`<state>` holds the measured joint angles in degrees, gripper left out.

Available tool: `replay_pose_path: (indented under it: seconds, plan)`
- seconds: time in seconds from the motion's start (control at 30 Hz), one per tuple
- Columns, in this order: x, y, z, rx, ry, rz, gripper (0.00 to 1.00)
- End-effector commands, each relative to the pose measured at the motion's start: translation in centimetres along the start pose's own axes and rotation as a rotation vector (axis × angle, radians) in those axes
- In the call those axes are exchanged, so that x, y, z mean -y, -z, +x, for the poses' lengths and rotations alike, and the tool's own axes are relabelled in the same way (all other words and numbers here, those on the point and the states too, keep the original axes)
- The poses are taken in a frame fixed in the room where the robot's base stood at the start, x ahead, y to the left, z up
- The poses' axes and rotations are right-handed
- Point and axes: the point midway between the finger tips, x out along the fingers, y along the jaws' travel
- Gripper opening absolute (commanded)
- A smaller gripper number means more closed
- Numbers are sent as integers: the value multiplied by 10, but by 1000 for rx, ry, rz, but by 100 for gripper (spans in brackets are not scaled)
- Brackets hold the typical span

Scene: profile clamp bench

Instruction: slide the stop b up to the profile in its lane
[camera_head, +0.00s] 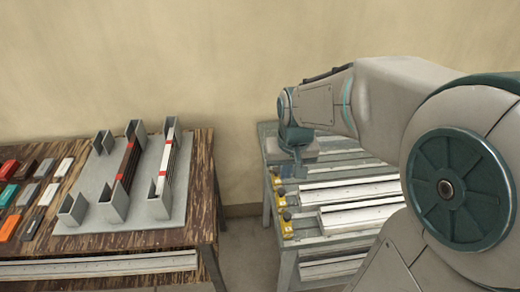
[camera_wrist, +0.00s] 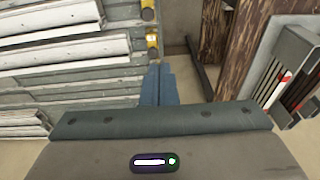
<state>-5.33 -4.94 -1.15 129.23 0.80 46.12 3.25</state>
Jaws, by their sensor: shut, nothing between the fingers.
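Yellow stops sit at the left end of the grey slotted bench (camera_head: 300,241) in the head view. One stop (camera_head: 286,226) is nearer and another stop (camera_head: 281,196) is farther; no letter can be read, so I cannot tell which is stop b. In the wrist view two yellow stops show, a stop (camera_wrist: 152,42) and a stop (camera_wrist: 148,12) at the top. Pale profiles lie in the lanes, one profile (camera_head: 360,214) and one profile (camera_head: 350,190). My gripper (camera_head: 299,172) is shut and empty near the bench's left end; its fingers (camera_wrist: 159,80) are together, apart from the stops in the wrist view.
A wooden table (camera_head: 120,240) at left carries a grey rack (camera_head: 152,207) with upright holders and dark and white strips, plus several coloured blocks (camera_head: 28,194). A gap of bare floor (camera_head: 242,240) separates the table from the bench. My arm hides the bench's right part.

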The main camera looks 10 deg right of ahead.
Motion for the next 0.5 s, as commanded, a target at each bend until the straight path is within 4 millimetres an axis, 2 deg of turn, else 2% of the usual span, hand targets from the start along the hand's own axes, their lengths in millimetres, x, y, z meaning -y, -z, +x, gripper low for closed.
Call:
replay_pose_path:
  seconds: [0.1, 0.2, 0.4, 0.5]
  plan:
    - [9, 25, 33, 52, -2, 1, 0]
    - [15, 42, 61, 89, -6, 2, 0]
    - [25, 63, 110, 143, -17, 7, 0]
    - [29, 68, 126, 157, -21, 6, 0]
